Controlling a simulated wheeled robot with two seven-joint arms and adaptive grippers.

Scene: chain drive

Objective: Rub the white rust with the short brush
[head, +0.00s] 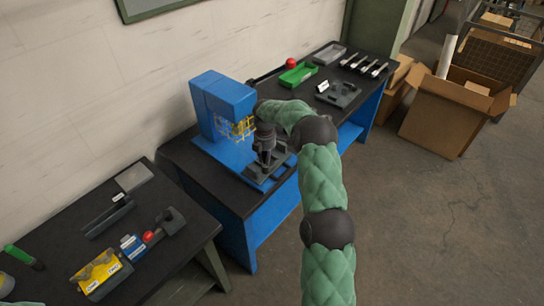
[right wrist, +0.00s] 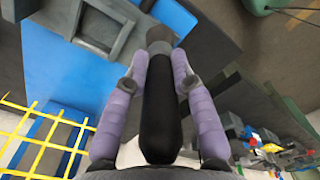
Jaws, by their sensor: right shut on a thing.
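My right gripper (head: 265,150) is at the front of the blue machine, above its base plate. In the right wrist view its two purple fingers (right wrist: 157,85) are shut on a black handle (right wrist: 160,110). The handle has a grey-brown end (right wrist: 159,40) that points away from me. It looks like the short brush, but its bristles cannot be made out. In the right wrist view the tip is beside a grey block (right wrist: 122,38) on a blue surface; I cannot tell whether they touch. I cannot pick out the white rust in either view. My left gripper does not show.
The blue machine (head: 222,95) has a yellow grid guard (head: 241,127) close to my right gripper. Behind stand a green tray (head: 298,75), a red ball (head: 291,63) and a grey holder (head: 340,93). The left bench (head: 190,237) holds a yellow box (head: 97,270) and a green-handled tool (head: 18,253).

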